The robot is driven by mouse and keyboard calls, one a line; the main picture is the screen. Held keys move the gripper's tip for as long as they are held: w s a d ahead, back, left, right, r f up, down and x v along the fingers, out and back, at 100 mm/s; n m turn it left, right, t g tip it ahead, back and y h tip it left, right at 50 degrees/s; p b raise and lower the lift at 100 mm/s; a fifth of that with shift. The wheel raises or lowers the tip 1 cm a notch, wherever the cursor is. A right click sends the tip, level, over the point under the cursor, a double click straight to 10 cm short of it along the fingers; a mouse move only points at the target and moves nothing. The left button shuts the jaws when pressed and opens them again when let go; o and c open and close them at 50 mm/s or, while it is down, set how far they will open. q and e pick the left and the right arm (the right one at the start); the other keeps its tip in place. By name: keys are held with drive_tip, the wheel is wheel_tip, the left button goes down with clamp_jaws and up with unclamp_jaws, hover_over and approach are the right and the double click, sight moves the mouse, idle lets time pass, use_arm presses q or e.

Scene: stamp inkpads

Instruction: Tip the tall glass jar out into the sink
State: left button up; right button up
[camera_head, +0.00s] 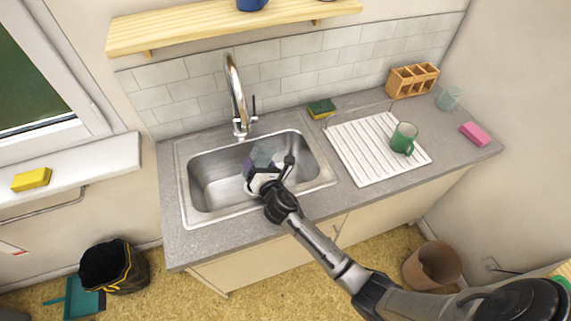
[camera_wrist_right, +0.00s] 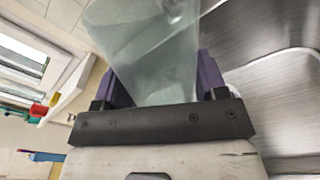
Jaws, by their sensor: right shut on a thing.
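The glass jar (camera_head: 263,153) is pale, greenish and see-through. My right gripper (camera_head: 262,167) is shut on it and holds it over the sink basin (camera_head: 215,188). In the right wrist view the jar (camera_wrist_right: 150,50) stands between the two purple fingers, its lower part hidden by the gripper body. The jar looks tilted, but I cannot tell how far, and I cannot make out anything inside it. My left gripper is not in view.
The chrome tap (camera_head: 238,95) rises behind the basin. A green mug (camera_head: 403,138) stands on the white draining board (camera_head: 365,150). A clear glass (camera_head: 449,98), a pink sponge (camera_head: 475,133), a wooden rack (camera_head: 411,81) and a green-topped sponge (camera_head: 321,107) are to the right.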

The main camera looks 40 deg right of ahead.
drive_tip(key=shift+d+f+m+b, duration=0.3)
drive_tip(key=shift+d+m, duration=0.1)
drive_tip(key=shift+m, duration=0.3)
drive_tip(key=shift+r+m+p, duration=0.3)
drive_tip(key=shift+r, duration=0.25)
drive_tip(key=shift+r+m, duration=0.1)
drive_tip(key=shift+m, duration=0.2)
drive_tip(key=shift+a+f+m+b, duration=0.1)
drive_tip(key=shift+f+m+b, duration=0.2)
drive_tip(key=shift+m+b, duration=0.2)
drive_tip(key=shift+a+f+m+y+b, duration=0.15)
drive_tip(key=shift+m+y+b, duration=0.25)
drive_tip(key=shift+m+b, duration=0.6)
drive_tip(key=shift+r+m, duration=0.3)
drive_tip(key=shift+m, duration=0.2)
drive_tip(key=shift+r, duration=0.1)
drive_tip(key=shift+r+m, duration=0.2)
drive_tip(key=shift+m, duration=0.3)
drive_tip(key=shift+d+f+m+b, duration=0.15)
drive_tip(key=shift+d+m+b, duration=0.15)
drive_tip(key=shift+d+b, duration=0.15)
